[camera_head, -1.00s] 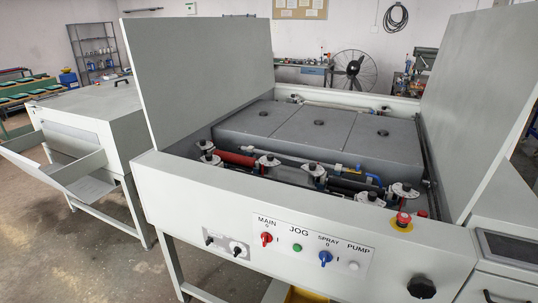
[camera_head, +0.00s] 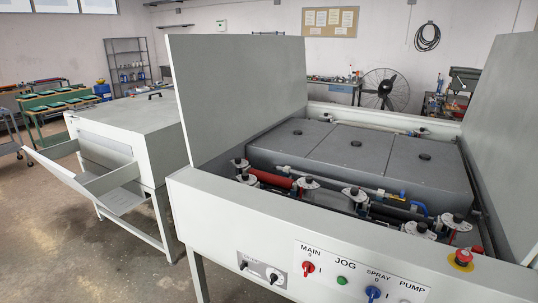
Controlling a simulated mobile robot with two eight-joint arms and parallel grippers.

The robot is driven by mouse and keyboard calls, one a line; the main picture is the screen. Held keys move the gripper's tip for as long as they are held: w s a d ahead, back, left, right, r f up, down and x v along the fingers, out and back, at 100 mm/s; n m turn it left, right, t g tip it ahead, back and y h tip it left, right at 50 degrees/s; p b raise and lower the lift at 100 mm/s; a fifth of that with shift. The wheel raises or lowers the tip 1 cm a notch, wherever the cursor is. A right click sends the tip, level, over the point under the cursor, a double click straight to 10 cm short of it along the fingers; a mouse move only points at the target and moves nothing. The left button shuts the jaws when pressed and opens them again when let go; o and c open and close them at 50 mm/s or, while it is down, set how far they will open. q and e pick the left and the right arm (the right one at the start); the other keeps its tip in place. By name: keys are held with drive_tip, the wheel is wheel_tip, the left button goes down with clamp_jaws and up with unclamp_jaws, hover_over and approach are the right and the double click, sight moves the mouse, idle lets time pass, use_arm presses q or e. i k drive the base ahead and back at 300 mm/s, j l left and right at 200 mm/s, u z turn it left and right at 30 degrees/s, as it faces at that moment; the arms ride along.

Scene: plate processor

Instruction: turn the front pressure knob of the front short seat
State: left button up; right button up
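The plate processor (camera_head: 262,229) stands open in front of me, its two lid panels raised. Inside, along the front, is a row of light-grey roller seats with black-topped knobs: one at the left (camera_head: 241,164), one left of the middle (camera_head: 306,183), one near the middle (camera_head: 354,193) and two at the right (camera_head: 420,229) (camera_head: 453,220). I cannot tell which is the front short seat. A red roller (camera_head: 270,179) runs between the left seats. Dark rollers lie farther right, partly hidden by the front wall. Neither gripper is in view.
A red emergency stop (camera_head: 463,257) sits on the front rim at right. The front panel has a red MAIN switch (camera_head: 308,267), a green JOG button (camera_head: 342,281) and a blue SPRAY switch (camera_head: 373,292). The left lid (camera_head: 240,95) stands tall.

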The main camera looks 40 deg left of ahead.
sight(240, 163)
drive_tip(key=j+z, duration=0.25)
drive_tip(key=j, duration=0.3)
drive_tip(key=k+j+z, duration=0.25)
drive_tip(key=j, duration=0.8)
drive_tip(key=k+j+z, duration=0.15)
drive_tip(key=j, duration=0.4)
